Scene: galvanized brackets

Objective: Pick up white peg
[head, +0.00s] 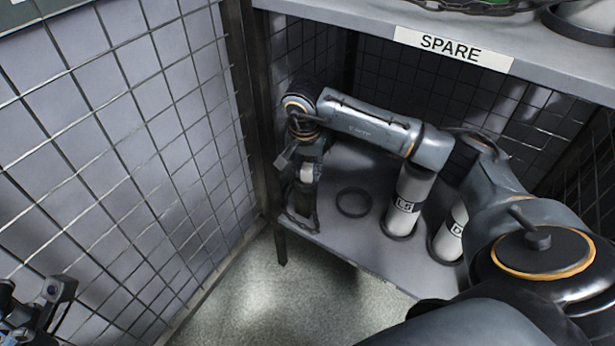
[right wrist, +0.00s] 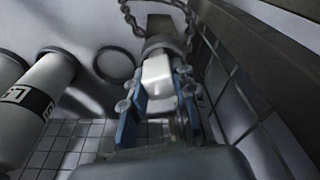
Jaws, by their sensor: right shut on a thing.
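The white peg (head: 307,173) is a small pale block at the left end of the lower shelf. In the right wrist view the peg (right wrist: 157,74) sits between the blue-sided fingers of my right gripper (right wrist: 157,88). That gripper (head: 304,181) is shut on it. The peg's far end meets a grey collar (right wrist: 160,43) on a dark post; I cannot tell whether it is inside the collar. My left gripper (head: 42,308) is partly in view at the lower left, away from the shelf; its jaw opening is unclear.
White canisters, one marked L5 (head: 406,202) and another beside it (head: 452,232), stand right of an empty dark ring (head: 353,202). A chain (right wrist: 135,18) hangs by the post. The upper shelf labelled SPARE (head: 453,49) is overhead; a mesh wall (head: 130,130) is left.

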